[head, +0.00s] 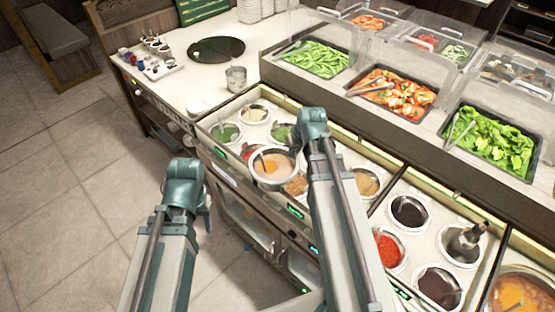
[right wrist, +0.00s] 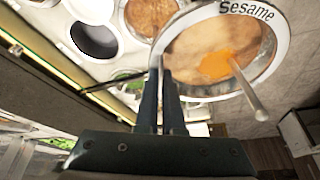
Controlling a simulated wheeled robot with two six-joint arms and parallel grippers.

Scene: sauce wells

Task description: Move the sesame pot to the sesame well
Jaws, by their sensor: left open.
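The sesame pot (head: 275,168) is a round metal pot of tan sauce with an orange spoon in it. It hangs above the front row of the sauce counter. In the right wrist view its rim (right wrist: 262,16) reads "Sesame". My right gripper (right wrist: 162,75) is closed on the near rim of this pot; in the head view its fingers are hidden. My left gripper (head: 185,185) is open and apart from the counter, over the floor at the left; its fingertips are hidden. I cannot tell which well is the sesame well, as no well label is readable.
Filled wells surround the pot: green (head: 226,134), brown (head: 367,182), dark (head: 409,211) and red (head: 388,250). Covered salad bins (head: 400,95) stand behind. A glass (head: 236,78) is on the back-left counter. The floor at left is clear.

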